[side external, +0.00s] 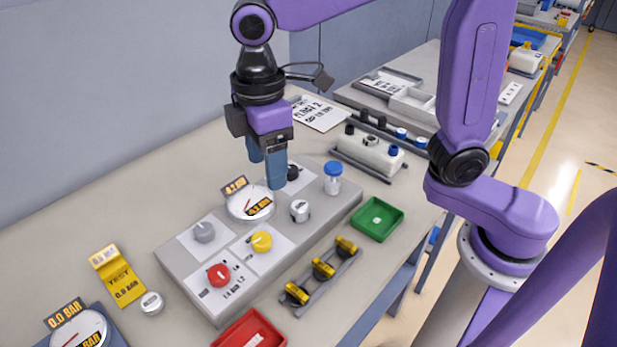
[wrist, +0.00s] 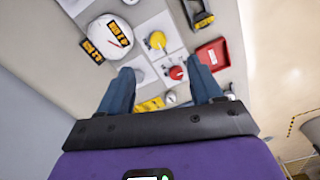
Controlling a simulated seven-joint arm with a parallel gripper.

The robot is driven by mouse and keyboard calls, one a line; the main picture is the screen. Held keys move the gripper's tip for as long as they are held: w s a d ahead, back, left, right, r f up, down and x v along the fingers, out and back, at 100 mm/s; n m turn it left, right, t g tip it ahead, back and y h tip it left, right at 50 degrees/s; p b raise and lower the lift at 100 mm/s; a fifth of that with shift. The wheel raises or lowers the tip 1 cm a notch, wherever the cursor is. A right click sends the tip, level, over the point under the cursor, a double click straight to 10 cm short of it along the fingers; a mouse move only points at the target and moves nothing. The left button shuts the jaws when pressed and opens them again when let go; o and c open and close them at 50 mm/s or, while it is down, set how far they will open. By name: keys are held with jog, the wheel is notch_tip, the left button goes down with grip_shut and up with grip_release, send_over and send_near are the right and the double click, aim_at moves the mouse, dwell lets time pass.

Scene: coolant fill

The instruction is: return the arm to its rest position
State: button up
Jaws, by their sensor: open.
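My gripper (side external: 266,172) hangs from my purple arm above the grey panel block, near its round gauge (side external: 250,202). Its two blue fingers are apart with nothing between them; they also show apart in the wrist view (wrist: 162,84). The grey panel block (side external: 188,276) carries a grey knob (side external: 203,232), a yellow knob (side external: 261,242), a red knob (side external: 218,275) and a black knob (side external: 292,172) partly behind the fingers. A blue-capped bottle (side external: 332,180) and a silver-white cylinder (side external: 300,211) stand upright on the block.
A green tray (side external: 378,219) lies right of the block, a red tray (side external: 250,330) in front. A rack (side external: 318,279) holds yellow-and-black pieces. A yellow sign (side external: 118,275) and another gauge (side external: 80,333) are at left. A rack with bottles (side external: 370,150) stands behind. A wall borders the table.

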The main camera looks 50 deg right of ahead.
jog(key=s+d+f+m, duration=0.1)
jog(key=s+d+f, duration=0.2)
jog(key=s+d, duration=0.6)
jog(key=s+d+f, duration=0.3)
jog(key=s+d, duration=0.5)
jog(key=d, duration=0.1)
jog(key=shift+s+d+f+m, duration=0.15)
jog(key=shift+s+m, duration=0.2)
jog(key=shift+m, duration=0.05)
